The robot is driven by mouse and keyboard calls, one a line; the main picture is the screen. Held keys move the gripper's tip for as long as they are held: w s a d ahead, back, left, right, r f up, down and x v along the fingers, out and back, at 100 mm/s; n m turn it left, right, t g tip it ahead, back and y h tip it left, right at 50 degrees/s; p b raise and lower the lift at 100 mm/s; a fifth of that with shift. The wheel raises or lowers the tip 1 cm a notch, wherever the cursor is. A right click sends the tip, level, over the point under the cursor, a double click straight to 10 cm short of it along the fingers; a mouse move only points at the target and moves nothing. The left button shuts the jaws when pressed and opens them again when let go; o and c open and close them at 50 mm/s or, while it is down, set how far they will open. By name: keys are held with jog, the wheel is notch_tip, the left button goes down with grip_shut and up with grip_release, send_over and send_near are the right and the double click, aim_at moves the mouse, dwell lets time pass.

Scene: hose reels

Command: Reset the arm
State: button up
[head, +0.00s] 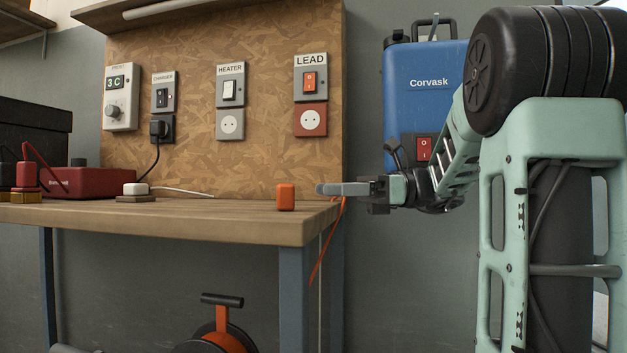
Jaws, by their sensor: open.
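My gripper (345,189) is at the end of my pale green arm, which reaches in from the right side of the head view. It hovers near the right end of the workbench (150,216), at about the height of its top. I see the fingers from the side; they are open, with nothing visible between them. An orange block (286,197) stands on the bench to the left of the fingertips, with a small gap between them in the picture. Whether the fingers are over the bench or in front of it is hard to tell.
A chipboard panel carries a LEAD switch (310,82), a HEATER switch (230,88) and a charger switch (163,95). A blue Corvask unit (422,82) is behind my arm. An orange cord (324,245) hangs at the bench's right end. A hose reel (222,335) is below.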

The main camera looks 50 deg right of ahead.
jog(key=shift+s+d, duration=0.35)
jog(key=shift+d, duration=0.05)
dwell(0.5)
